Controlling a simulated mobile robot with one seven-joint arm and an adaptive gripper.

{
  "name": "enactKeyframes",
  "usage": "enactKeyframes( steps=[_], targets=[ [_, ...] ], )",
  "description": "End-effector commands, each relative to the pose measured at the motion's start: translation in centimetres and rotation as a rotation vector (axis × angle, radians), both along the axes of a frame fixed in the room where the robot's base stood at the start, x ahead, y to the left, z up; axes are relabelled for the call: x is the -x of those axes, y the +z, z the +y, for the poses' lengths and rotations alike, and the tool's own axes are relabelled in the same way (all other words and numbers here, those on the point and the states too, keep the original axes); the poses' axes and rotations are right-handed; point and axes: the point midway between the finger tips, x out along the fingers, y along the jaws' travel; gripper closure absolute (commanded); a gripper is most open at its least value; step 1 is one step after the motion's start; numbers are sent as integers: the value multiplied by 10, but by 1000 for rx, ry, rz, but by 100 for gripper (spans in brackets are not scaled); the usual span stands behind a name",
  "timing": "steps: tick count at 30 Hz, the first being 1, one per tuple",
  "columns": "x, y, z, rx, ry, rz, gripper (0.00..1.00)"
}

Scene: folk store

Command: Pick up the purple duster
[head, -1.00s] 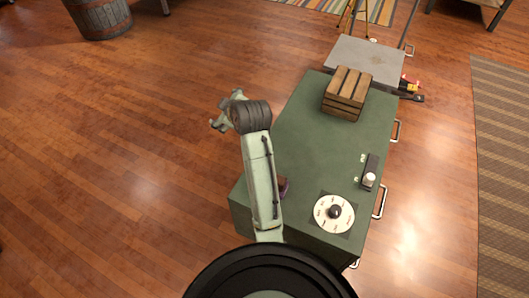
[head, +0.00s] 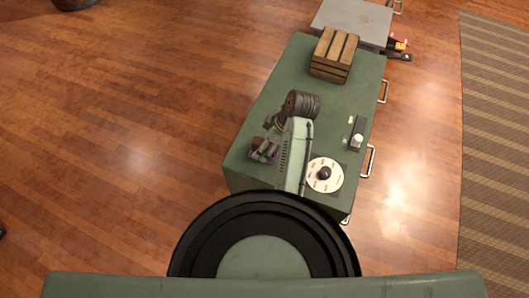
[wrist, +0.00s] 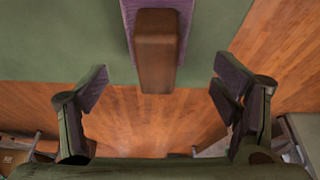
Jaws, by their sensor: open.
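The purple duster (wrist: 157,50) has a brown wooden block handle over a purple base. My gripper (wrist: 164,88) is open, with one purple-padded finger on each side of the duster and a gap on both sides.
A round white dial plate (head: 324,176) with a black knob lies right of my arm. A dark holder with a white-topped item (head: 357,135) stands near the right edge. A wooden crate (head: 334,55) sits at the far end. Handles stick out on the cabinet's right side.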

Motion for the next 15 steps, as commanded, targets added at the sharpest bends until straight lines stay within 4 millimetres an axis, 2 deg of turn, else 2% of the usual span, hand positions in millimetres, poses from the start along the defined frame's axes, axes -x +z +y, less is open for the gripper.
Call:
enactKeyframes(
  steps=[5,15],
  targets=[
    [-2,-8,2,1,-1,-2,18],
    [-8,-46,17,-1,-1,2,18]
  ],
)
